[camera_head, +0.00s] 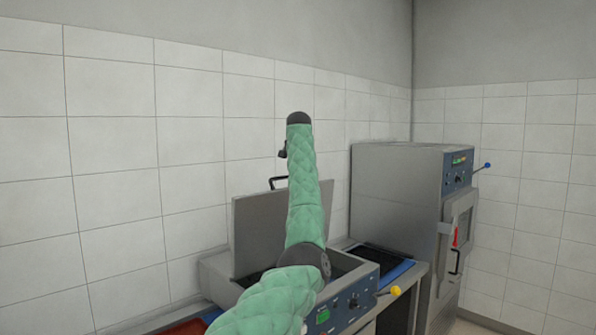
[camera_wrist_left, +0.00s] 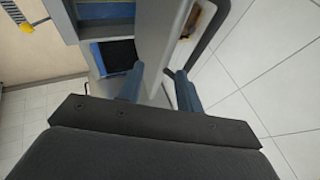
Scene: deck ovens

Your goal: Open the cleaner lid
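The cleaner (camera_head: 352,290) is a grey steel box with a blue control panel, low in the middle of the head view. Its grey lid (camera_head: 258,232) stands raised, close to upright, with a dark opening below it. The black lid handle (camera_head: 275,181) shows at the lid's top edge, partly behind my green padded arm. In the left wrist view, my left gripper (camera_wrist_left: 160,70) has its fingers apart, with the lid's edge (camera_wrist_left: 158,40) and one end of the dark handle between or just beyond them. I cannot tell whether they touch. My right gripper is out of view.
A tall steel oven (camera_head: 398,200) with a blue panel and a red-marked door handle stands at the right. A dark, blue-edged tray (camera_head: 378,258) lies between it and the cleaner. A tiled wall is close behind.

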